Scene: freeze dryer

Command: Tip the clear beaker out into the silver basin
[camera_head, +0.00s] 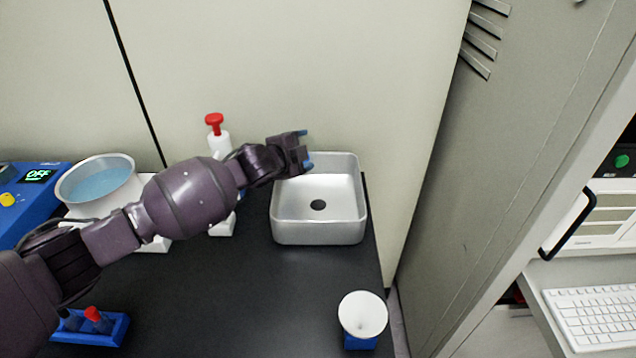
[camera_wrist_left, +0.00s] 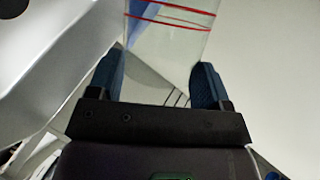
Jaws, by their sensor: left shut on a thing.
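The silver basin (camera_head: 320,233) stands on the black bench top, with a dark round drain in its floor. My left gripper (camera_head: 308,149) is over the basin's back left rim in the head view. In the left wrist view, the clear beaker (camera_wrist_left: 165,45) with red lines sits between the blue fingers of my left gripper (camera_wrist_left: 158,80), which is shut on it. The basin shows at the left of that view (camera_wrist_left: 50,65). I cannot make out the beaker in the head view, nor tell its contents. My right gripper is not in view.
A water bath (camera_head: 97,181) with a blue control box stands at the left. A red-topped white bottle (camera_head: 218,140) is behind my arm. A wall rises behind the basin.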

